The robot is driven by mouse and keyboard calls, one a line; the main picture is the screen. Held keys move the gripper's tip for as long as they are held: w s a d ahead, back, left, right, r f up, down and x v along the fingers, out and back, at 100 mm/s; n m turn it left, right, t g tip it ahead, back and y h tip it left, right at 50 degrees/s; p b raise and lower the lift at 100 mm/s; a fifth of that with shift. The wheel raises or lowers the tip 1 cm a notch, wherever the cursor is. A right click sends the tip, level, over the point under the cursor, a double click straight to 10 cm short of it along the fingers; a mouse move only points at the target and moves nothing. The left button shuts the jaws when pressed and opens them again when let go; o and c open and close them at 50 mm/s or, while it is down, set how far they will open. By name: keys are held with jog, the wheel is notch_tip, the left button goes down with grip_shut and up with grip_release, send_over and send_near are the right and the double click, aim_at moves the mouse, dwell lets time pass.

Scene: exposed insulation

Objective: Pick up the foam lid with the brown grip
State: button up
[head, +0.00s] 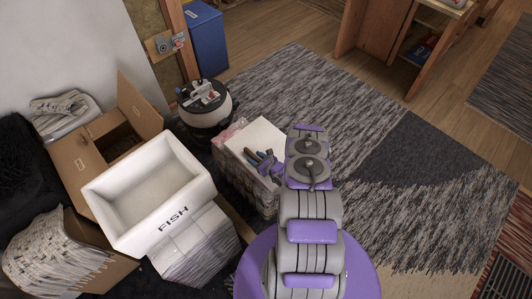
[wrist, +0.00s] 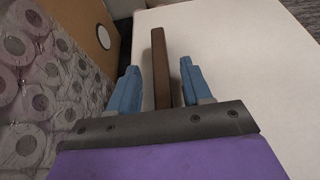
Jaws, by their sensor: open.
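The white foam lid (head: 262,132) lies flat on top of a pile just left of my arm in the head view. It fills the right of the wrist view (wrist: 245,75). Its brown grip (wrist: 160,68) is a narrow upright bar in the wrist view. My gripper (wrist: 160,76) is open, with one blue finger on each side of the grip and a visible gap on both sides. In the head view my gripper (head: 264,160) is over the lid's near part, and the grip is hard to make out there.
A white foam box marked FISH (head: 118,228) sits open at the left. An open cardboard box (head: 75,158) is behind it, and a round black-and-white vessel (head: 205,108) stands behind the lid. Plastic-wrapped rolls (wrist: 45,85) are beside the lid. The rug at right is clear.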

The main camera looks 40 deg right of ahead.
jog(key=shift+c, duration=0.3)
jog(key=shift+d, duration=0.2)
jog(key=c, duration=0.6)
jog(key=shift+a, duration=0.15)
grip_shut()
